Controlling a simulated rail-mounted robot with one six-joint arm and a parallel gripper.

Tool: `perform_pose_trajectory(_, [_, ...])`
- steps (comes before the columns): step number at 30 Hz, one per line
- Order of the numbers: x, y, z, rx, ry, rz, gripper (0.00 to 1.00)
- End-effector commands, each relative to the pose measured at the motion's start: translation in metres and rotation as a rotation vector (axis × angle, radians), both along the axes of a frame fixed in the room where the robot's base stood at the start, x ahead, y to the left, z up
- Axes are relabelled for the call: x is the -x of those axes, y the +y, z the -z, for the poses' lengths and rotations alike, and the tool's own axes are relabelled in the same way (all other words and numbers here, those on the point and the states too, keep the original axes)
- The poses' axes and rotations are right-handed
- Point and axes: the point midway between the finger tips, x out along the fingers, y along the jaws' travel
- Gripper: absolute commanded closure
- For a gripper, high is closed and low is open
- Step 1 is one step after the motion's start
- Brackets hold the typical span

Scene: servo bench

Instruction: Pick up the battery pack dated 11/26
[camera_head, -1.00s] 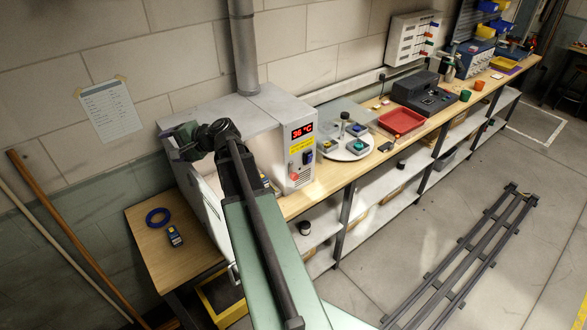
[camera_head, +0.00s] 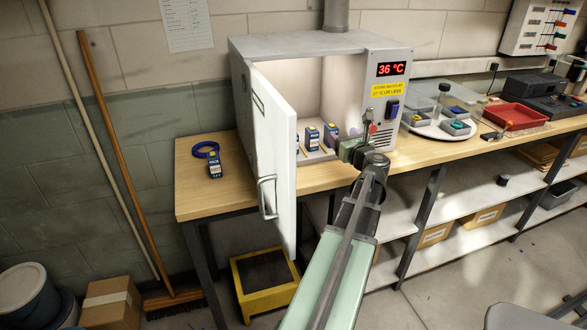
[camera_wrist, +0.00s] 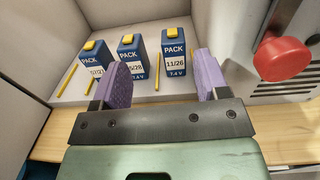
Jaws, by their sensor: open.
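The battery pack dated 11/26 (camera_wrist: 175,52) is blue with a yellow cap and a white label, upright at the right of a row of three inside the warming cabinet. The middle pack (camera_wrist: 130,52) has a partly hidden label ending in 28. The left pack (camera_wrist: 95,58) has a partly covered label. My gripper (camera_wrist: 160,80), with purple pads, is open and empty, in front of the row. The 11/26 pack shows between the fingers, nearer the right one. In the head view my gripper (camera_head: 358,148) is at the cabinet's opening; labels there are too small to read.
The cabinet (camera_head: 300,43) reads 36 °C, and its white door (camera_head: 272,150) stands open on the left. Yellow sticks (camera_wrist: 157,72) divide the packs. Another pack (camera_head: 214,163) and a blue ring (camera_head: 206,149) lie on the bench.

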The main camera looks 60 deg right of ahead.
Motion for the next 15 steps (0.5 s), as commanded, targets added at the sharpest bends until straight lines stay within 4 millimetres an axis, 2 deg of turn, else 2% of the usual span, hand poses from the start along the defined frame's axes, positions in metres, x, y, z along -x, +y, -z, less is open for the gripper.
perform_pose_trajectory(1, [0.01,-0.007,0.019,-0.012,-0.002,0.026,0.32])
perform_pose_trajectory(3, [0.016,-0.011,0.02,-0.022,-0.003,0.047,0.32])
perform_pose_trajectory(7, [0.015,-0.013,0.015,-0.024,-0.003,0.049,0.32])
perform_pose_trajectory(10, [0.007,-0.022,0.015,-0.023,-0.003,0.046,0.32])
perform_pose_trajectory(15, [-0.019,-0.045,0.015,-0.023,-0.003,0.045,0.32])
